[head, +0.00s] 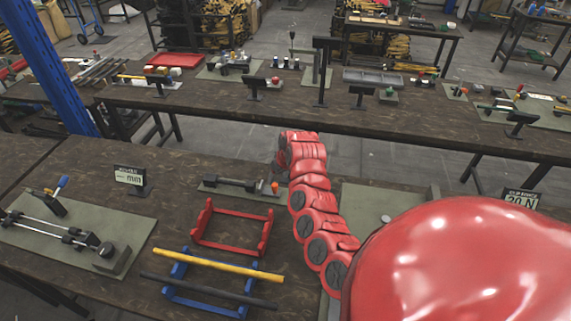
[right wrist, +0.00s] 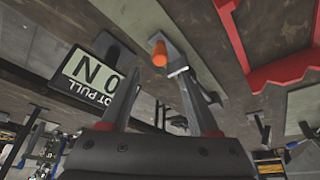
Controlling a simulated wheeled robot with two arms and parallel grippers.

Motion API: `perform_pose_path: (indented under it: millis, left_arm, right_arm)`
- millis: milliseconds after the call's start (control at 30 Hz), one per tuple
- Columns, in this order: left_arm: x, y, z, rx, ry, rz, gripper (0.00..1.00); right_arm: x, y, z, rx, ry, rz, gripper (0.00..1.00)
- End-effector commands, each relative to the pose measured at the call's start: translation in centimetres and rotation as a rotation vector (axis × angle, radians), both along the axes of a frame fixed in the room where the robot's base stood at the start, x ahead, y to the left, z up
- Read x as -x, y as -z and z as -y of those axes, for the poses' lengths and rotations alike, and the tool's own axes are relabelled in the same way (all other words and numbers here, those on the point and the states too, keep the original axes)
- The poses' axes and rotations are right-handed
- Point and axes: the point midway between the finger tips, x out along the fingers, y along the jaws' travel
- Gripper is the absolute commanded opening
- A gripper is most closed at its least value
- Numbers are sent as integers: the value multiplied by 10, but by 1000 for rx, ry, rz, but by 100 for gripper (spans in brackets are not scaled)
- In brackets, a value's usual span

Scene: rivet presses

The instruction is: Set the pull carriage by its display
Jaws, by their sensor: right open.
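A dark bar-shaped device (head: 230,184) with an orange knob (head: 275,187) at its right end sits on a narrow grey-green plate; I take it for the pull carriage. In the right wrist view the orange knob (right wrist: 160,54) shows just beyond the fingertips. My right gripper (right wrist: 157,80) is open and empty, its fingers apart, the knob not visibly between them. In the head view the gripper is mostly hidden by its red arm. A display (right wrist: 90,77) beside the left finger shows "PULL" and "0 N", inverted and partly covered. My left gripper is not in view.
A red frame (head: 208,220) and a blue rack (head: 176,271) with yellow and dark bars lie in front. An "mm" display (head: 129,176) stands left, by a rail device (head: 60,232). A "20 N" display (head: 521,199) stands right. My red arm covers the right side.

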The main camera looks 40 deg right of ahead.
Motion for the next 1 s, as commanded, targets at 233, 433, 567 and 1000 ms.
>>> perform_pose_path:
  millis: [233,433,567,1000]
  left_arm:
    - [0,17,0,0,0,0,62]
    - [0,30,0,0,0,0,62]
    - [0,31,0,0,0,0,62]
    - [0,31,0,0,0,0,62]
  right_arm:
    - [12,-32,-1,4,2,6,62]
    - [25,-63,-2,3,2,6,62]
    - [34,-83,-3,0,1,4,62]
    - [41,-100,-3,0,0,1,62]
